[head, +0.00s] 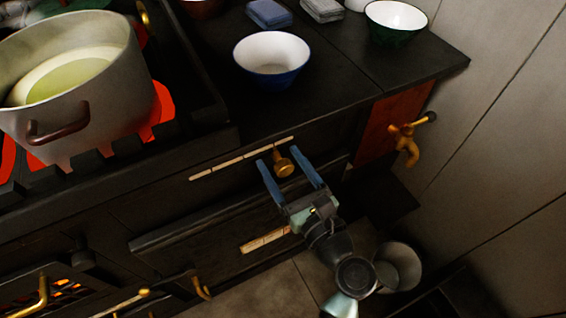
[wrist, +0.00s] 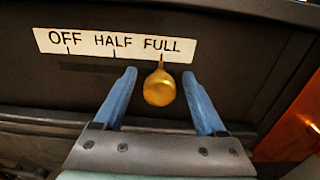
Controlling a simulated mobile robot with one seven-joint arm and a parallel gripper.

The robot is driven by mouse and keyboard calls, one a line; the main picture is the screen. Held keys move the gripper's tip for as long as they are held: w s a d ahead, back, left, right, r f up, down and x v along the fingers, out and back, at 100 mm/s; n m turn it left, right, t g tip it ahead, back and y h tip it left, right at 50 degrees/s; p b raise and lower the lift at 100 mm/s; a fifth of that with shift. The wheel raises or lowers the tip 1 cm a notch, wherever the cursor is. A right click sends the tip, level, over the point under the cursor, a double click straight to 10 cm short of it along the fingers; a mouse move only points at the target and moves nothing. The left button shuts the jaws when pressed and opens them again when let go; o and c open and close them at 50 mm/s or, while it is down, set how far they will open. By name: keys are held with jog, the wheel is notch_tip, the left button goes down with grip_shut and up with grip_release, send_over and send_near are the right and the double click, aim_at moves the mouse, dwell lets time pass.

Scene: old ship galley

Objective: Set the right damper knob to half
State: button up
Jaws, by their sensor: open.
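The brass damper knob (head: 284,167) is on the dark stove front, below the right end of a pale label strip (head: 218,166). In the wrist view the knob (wrist: 159,88) has its narrow tip up at FULL on the label (wrist: 115,43), which reads OFF, HALF, FULL from left to right. My gripper (head: 282,158) is open, its blue fingers reaching toward the front on either side of the knob. In the wrist view the gripper (wrist: 159,73) has the knob between its fingers, with gaps on both sides. Whether the fingertips reach the knob's depth is unclear.
A large pot (head: 70,85) stands over glowing burners at left. A blue bowl (head: 272,60) and a green bowl (head: 395,22) stand on the counter. A brass tap (head: 406,142) sticks out at right. A bucket (head: 398,267) stands on the floor beside my arm.

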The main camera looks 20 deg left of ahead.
grip_shut()
dwell(1.3)
